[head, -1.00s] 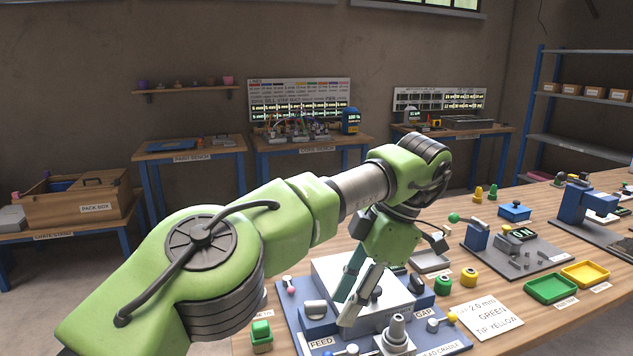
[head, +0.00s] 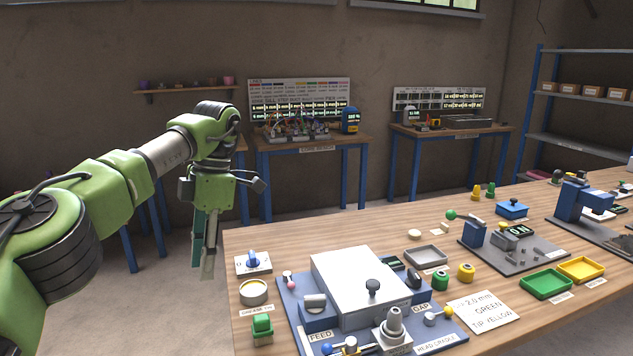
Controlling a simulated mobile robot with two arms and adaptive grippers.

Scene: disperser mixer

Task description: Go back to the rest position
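My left gripper (head: 208,258) hangs pointing down, off the left edge of the wooden workbench (head: 400,238). Its fingers look close together from this side, and I see nothing held in them, but I cannot tell how far apart they are. It is clear of the machine (head: 350,285), a blue base with a white housing marked FEED and GAP. My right gripper is not in the head view.
Near the bench's left edge stand a blue knob (head: 253,260), a round dish (head: 254,292) and a green block (head: 262,327). A green tray (head: 548,285) and a yellow tray (head: 584,270) lie at the right. The floor left of the bench is free.

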